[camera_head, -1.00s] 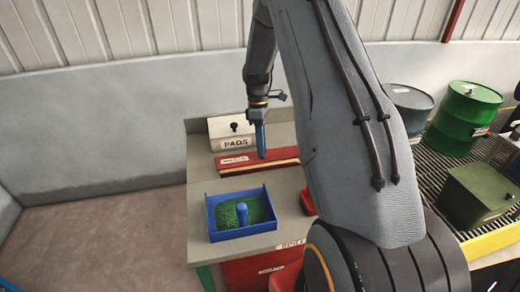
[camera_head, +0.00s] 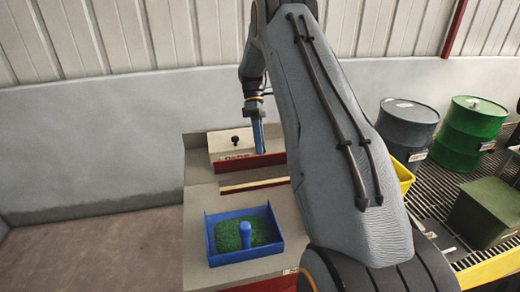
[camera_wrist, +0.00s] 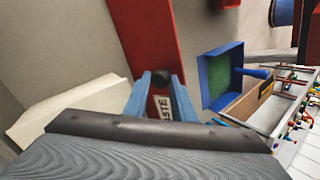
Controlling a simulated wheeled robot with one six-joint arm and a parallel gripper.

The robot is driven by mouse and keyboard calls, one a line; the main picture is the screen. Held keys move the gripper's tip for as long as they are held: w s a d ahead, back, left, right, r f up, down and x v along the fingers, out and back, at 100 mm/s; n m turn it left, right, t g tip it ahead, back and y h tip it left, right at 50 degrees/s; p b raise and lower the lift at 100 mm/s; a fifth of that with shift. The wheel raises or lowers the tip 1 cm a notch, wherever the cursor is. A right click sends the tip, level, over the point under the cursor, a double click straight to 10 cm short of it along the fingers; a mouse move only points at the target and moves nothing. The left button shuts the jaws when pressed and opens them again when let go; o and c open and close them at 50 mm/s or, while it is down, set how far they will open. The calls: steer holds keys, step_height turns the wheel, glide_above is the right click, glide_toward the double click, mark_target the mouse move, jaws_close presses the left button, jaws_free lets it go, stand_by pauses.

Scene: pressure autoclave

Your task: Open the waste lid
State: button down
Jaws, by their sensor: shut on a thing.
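The red waste lid (camera_head: 250,165) is tilted up at the back of the grey bench, in front of the pads box. In the wrist view the red lid (camera_wrist: 150,35) fills the top middle, with a white label (camera_wrist: 162,107) reading partly "STE". My gripper (camera_head: 260,150) has blue fingers pointing down at the lid. In the wrist view my gripper (camera_wrist: 158,88) is shut on the lid's dark knob (camera_wrist: 160,77). A pale strip with a red edge, the waste opening (camera_head: 253,186), shows below the raised lid. Its inside is mostly hidden.
A white pads box (camera_head: 222,147) with a black knob stands behind the lid. A blue tray (camera_head: 211,228) of green granules with a blue scoop handle (camera_head: 246,233) sits in front. Drums, one grey (camera_head: 405,125) and one green (camera_head: 463,135), stand on a grating at right.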

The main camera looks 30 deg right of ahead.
steer(key=shift+d+f, duration=0.25)
steer(key=shift+f, duration=0.25)
steer(key=c, duration=1.6)
jaws_free()
steer(key=shift+o, duration=0.6)
steer(key=shift+w+r, duration=0.1)
